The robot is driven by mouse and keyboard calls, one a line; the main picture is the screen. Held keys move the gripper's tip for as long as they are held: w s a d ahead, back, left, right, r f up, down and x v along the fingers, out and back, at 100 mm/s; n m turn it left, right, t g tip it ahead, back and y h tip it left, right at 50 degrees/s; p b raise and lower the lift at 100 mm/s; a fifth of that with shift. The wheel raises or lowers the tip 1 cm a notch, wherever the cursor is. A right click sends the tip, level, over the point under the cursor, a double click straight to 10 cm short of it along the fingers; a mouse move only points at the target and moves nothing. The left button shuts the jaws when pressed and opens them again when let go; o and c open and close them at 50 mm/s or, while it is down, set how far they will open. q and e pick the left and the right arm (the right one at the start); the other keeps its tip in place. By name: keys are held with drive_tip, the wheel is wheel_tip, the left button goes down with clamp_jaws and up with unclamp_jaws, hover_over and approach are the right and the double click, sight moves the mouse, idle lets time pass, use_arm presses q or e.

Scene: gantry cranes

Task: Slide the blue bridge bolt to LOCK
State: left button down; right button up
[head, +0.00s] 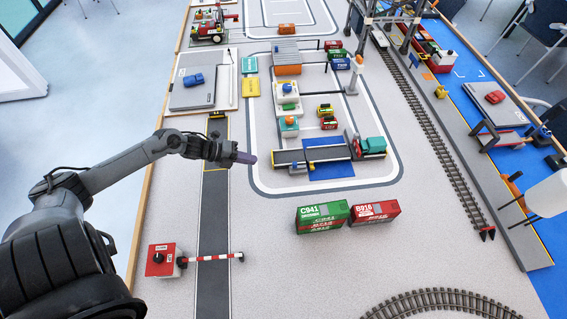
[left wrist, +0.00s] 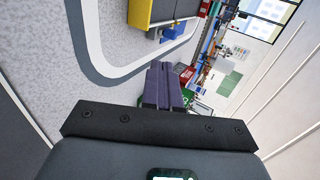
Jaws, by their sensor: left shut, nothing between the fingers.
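The bridge (head: 285,157) is a dark deck with yellow edging, lying across a blue patch (head: 332,172) in the middle of the layout. A small blue piece (head: 312,165), which looks like the bolt, sits at the deck's near edge. Its lettering is too small to read. In the left wrist view a blue part (left wrist: 174,31) shows beside the yellow-edged deck (left wrist: 140,14). My left gripper (head: 246,158) is left of the bridge, apart from it, with its purple fingers pointing right. The fingers also show in the left wrist view (left wrist: 163,86), closed together and empty. My right gripper is out of view.
A green container (head: 322,217) and a red one (head: 375,212) stand in front of the bridge. A red box (head: 162,260) carries a striped barrier (head: 212,258) at the near left. A green truck (head: 370,146) stands at the deck's right end. Grey floor left of the deck is clear.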

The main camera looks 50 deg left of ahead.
use_arm(q)
drive_tip(key=b, duration=0.2)
approach(292, 165)
drive_tip(key=x, duration=0.4)
drive_tip(key=shift+s+d, duration=0.15)
drive_tip(key=shift+d, duration=0.2)
drive_tip(key=shift+w+d, duration=0.5)
drive_tip(key=shift+w, duration=0.25)
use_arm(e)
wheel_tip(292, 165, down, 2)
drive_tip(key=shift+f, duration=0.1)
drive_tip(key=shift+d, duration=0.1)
